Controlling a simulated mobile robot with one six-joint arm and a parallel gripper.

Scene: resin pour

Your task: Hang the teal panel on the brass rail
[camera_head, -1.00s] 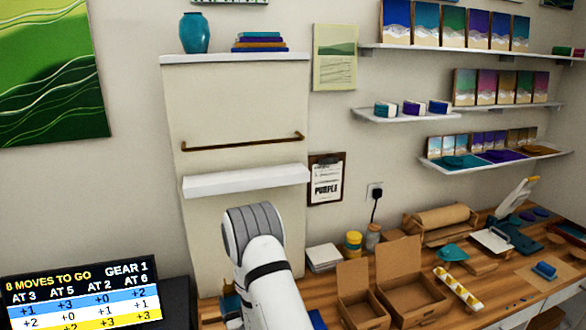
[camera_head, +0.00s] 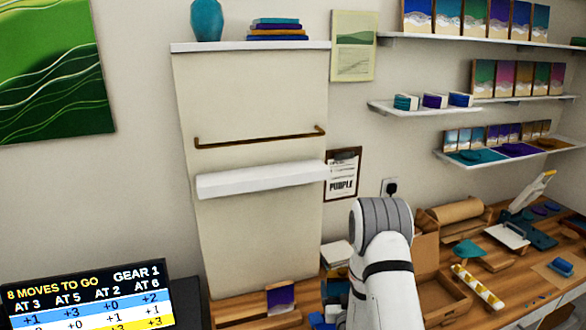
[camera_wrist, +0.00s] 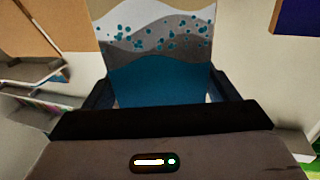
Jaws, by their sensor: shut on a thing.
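The brass rail (camera_head: 260,138) runs across the upper part of a cream board on the wall, above a white ledge (camera_head: 262,179). Nothing hangs on the rail. In the wrist view, my gripper (camera_wrist: 160,88) is shut on the teal panel (camera_wrist: 158,78), with a dark finger at each side. The panel has a teal-blue lower band, grey and white waves above it and teal dots. In the head view my arm stands right of the board and below the rail's height; the gripper and held panel are hidden there.
A small purple and orange panel (camera_head: 281,298) stands on the bench below the board. A clipboard (camera_head: 342,174) hangs right of the ledge. A scoreboard screen (camera_head: 88,295) stands at lower left. The wall before the rail is clear.

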